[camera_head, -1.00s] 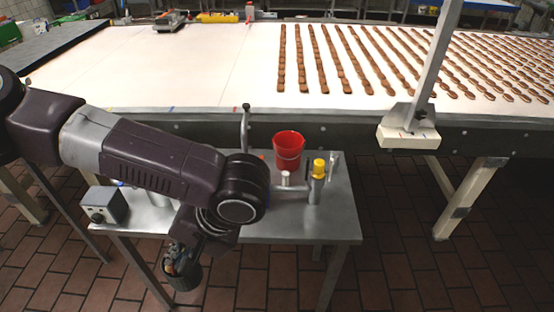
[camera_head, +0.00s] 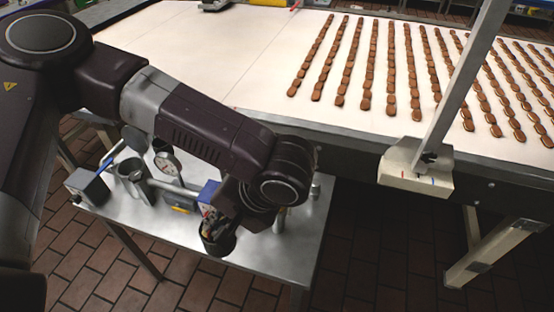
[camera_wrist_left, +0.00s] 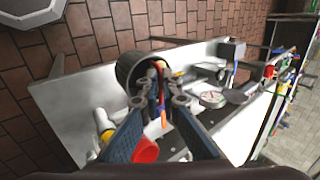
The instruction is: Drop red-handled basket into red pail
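The basket (camera_head: 217,241) is a dark round container at the end of my left gripper (camera_head: 228,212) in the head view. In the left wrist view the basket (camera_wrist_left: 130,69) sits at the fingertips, with red, orange and blue parts showing at its opening. My left gripper (camera_wrist_left: 160,98) appears shut on these parts, with its fingers a little apart around them; the exact contact is hard to see. The red pail (camera_wrist_left: 145,151) shows partly behind a finger in the left wrist view, apart from the basket. My arm hides the pail in the head view. My right gripper is not in view.
A metal side table (camera_head: 262,262) holds a grey box (camera_head: 88,187), a dial gauge (camera_head: 168,164), a metal cup (camera_head: 133,180) and a blue box (camera_head: 209,194). A yellow-topped bottle (camera_wrist_left: 106,135) stands near the pail. The conveyor (camera_head: 240,60) carries rows of biscuits behind.

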